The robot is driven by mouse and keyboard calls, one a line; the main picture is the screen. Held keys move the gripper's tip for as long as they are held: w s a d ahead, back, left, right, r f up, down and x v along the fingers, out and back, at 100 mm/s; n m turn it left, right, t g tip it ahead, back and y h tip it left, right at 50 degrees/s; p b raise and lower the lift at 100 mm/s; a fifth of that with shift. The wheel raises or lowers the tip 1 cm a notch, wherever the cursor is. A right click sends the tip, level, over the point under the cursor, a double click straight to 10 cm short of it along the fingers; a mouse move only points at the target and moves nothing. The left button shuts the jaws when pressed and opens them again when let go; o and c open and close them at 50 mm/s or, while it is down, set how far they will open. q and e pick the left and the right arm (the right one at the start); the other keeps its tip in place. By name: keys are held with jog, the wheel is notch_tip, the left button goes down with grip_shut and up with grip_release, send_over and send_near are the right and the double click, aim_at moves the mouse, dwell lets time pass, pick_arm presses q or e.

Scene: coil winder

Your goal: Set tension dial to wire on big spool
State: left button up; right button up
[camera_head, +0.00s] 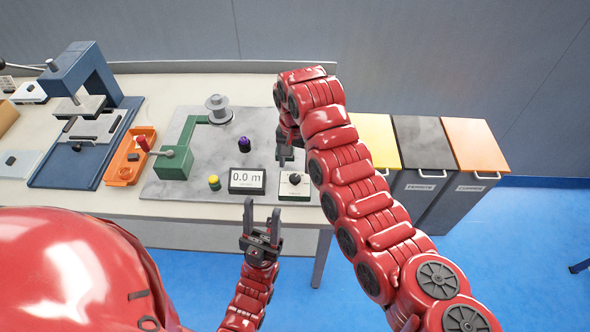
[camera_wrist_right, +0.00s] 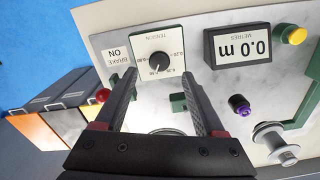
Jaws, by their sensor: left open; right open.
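The tension dial (camera_head: 295,179) is a black knob on a white plate marked TENSION, on a box at the bench's front edge. In the right wrist view the dial (camera_wrist_right: 160,61) lies just ahead of my fingertips, with printed values around it too small to read surely. My right gripper (camera_wrist_right: 160,82) is open, with its fingers apart and nothing between them. In the head view it (camera_head: 285,150) is behind the dial box, partly hidden by my arm. My left gripper (camera_head: 262,208) is open and empty in front of the bench. A metal spool (camera_head: 218,109) stands at the back.
A METRES display (camera_head: 247,180) reading 0.0 m stands beside the dial box. A yellow button (camera_head: 214,183), a purple-topped part (camera_head: 244,144) and a green crank unit (camera_head: 173,163) are nearby. A BRAKE ON label (camera_wrist_right: 117,54) adjoins the dial plate. Bins (camera_head: 424,145) stand at right.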

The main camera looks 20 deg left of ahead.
aim_at(295, 177)
notch_tip(295, 177, up, 12)
jog(key=b, duration=0.1)
jog(key=shift+r, duration=0.25)
jog(key=shift+s, duration=0.1)
dwell(0.4)
